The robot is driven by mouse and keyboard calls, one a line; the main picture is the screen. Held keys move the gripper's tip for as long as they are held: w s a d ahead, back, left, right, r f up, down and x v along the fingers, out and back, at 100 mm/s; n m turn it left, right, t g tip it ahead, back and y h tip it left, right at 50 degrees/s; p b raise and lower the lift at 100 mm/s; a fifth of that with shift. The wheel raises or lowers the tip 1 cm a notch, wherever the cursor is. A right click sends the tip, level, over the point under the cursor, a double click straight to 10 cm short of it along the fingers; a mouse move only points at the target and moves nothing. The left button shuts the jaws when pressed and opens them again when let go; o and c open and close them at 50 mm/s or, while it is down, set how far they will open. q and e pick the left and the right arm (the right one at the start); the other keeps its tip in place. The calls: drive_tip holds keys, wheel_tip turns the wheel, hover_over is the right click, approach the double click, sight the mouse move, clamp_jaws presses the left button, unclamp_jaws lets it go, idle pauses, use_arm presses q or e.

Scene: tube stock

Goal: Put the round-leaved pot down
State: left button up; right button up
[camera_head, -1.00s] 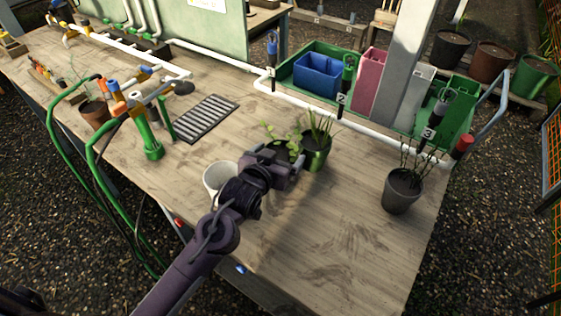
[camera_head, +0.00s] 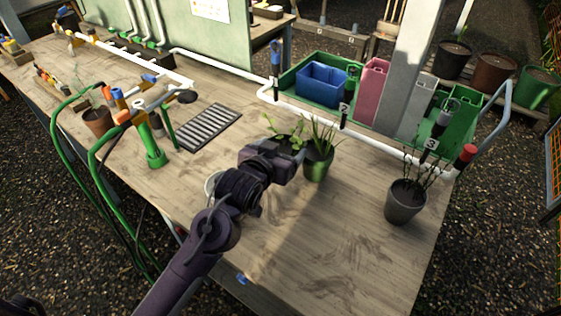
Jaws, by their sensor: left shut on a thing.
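The round-leaved plant (camera_head: 286,134) shows just beyond my left gripper (camera_head: 282,160), its leaves rising above the jaws. My left gripper is shut on its pot, which is mostly hidden behind the gripper. I cannot tell whether the pot touches the table. My right gripper is not in view.
A dark grey pot with thin stems (camera_head: 404,203) stands at the right. A slotted grate (camera_head: 208,127) lies left of the plants. A white pipe (camera_head: 385,142) runs along the back edge. The front middle is clear.

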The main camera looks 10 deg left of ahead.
use_arm(q)
wheel_tip(320, 180, up, 15)
